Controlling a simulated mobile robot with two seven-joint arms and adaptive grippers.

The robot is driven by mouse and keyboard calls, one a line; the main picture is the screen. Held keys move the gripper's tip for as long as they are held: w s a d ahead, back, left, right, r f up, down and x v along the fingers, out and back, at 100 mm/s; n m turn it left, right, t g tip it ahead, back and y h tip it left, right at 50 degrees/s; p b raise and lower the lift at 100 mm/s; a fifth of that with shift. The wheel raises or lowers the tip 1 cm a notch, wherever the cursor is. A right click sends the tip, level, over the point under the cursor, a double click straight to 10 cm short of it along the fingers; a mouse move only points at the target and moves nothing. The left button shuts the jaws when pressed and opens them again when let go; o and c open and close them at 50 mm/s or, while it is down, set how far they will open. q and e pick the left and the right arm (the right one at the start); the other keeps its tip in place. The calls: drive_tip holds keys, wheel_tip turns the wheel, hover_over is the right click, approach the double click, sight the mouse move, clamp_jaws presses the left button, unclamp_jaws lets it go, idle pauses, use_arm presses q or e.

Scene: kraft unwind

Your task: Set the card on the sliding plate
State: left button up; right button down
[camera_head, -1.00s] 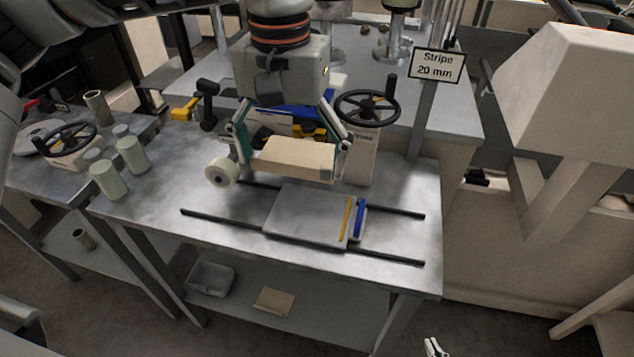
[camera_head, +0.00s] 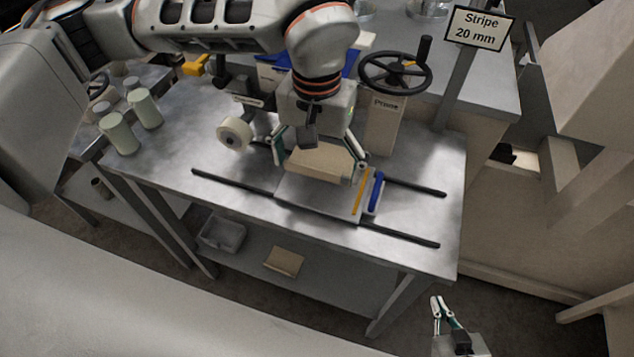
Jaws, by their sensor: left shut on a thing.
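My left gripper (camera_head: 319,157) is shut on the tan card (camera_head: 318,163), a thick block-like piece held between its two fingers. The card is over the rear part of the grey sliding plate (camera_head: 318,197). I cannot tell whether it touches the plate. The plate lies across two dark rails (camera_head: 233,182) on the metal table. A yellow strip (camera_head: 359,196) and a blue strip (camera_head: 377,190) stand at the plate's right end. My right gripper (camera_head: 442,306) is low at the bottom right, away from the table, its fingers apart and empty.
A white tape roll (camera_head: 234,133) is left of the card. A post with a black handwheel (camera_head: 394,72) stands behind. Pale green cylinders (camera_head: 146,108) stand at the left. The table's front right is clear.

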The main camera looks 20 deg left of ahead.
sight(317, 176)
use_arm(q)
drive_tip(key=shift+f, duration=3.05)
drive_tip(key=shift+f, duration=0.15)
drive_tip(key=o, duration=0.7)
drive_tip(key=shift+w+r, duration=0.1)
drive_tip(key=shift+r, duration=0.35)
wheel_tip(317, 176, up, 12)
drive_tip(key=shift+f, duration=0.25)
